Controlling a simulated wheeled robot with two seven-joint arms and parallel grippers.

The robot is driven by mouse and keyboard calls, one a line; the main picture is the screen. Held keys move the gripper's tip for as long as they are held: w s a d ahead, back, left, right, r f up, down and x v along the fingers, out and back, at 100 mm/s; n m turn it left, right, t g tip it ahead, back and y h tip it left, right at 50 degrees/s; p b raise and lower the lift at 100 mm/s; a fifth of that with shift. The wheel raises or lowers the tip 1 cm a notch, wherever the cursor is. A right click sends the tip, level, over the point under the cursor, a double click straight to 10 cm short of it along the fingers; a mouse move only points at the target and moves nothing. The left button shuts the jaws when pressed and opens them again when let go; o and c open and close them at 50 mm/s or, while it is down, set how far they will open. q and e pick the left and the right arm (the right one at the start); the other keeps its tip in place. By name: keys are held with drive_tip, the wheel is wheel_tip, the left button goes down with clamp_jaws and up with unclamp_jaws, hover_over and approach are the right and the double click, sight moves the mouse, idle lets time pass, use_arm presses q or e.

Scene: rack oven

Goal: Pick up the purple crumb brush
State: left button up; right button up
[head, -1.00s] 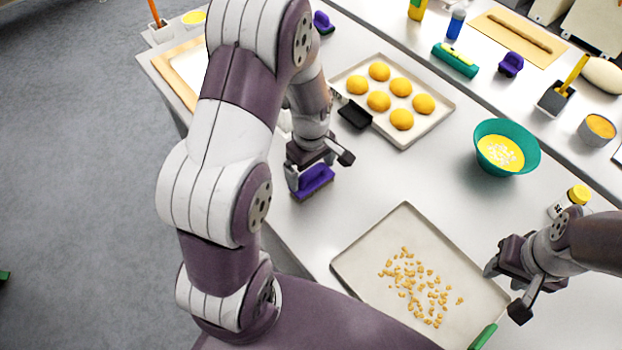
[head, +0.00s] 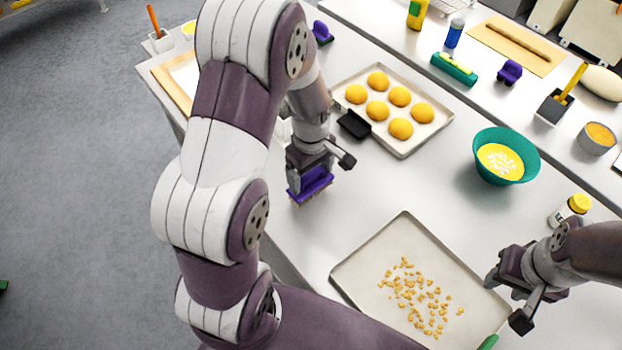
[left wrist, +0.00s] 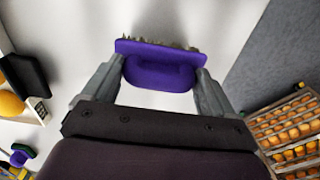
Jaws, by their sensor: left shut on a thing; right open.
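The purple crumb brush (head: 312,184) is at my left gripper (head: 309,178), near the table's left edge in the head view. In the left wrist view the brush (left wrist: 158,68) lies between the two fingers of my left gripper (left wrist: 158,80), which are shut on its purple handle. Its pale bristles show along the far edge. Whether the bristles touch the table is hard to tell. My right gripper (head: 507,300) is open and empty, over the right part of the crumb tray.
The crumb tray (head: 360,265) holds scattered crumbs. A teal bowl (head: 528,150) and a yellow-capped jar (head: 570,210) stand at right. Bare table lies between brush and bowl.

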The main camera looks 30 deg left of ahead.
use_arm(q)
drive_tip(key=s+d+r, duration=0.4)
drive_tip(key=s+d+r+b, duration=0.1)
drive_tip(key=s+d+r, duration=0.3)
drive_tip(key=shift+d+r, duration=0.15)
drive_tip(key=shift+d, duration=0.15)
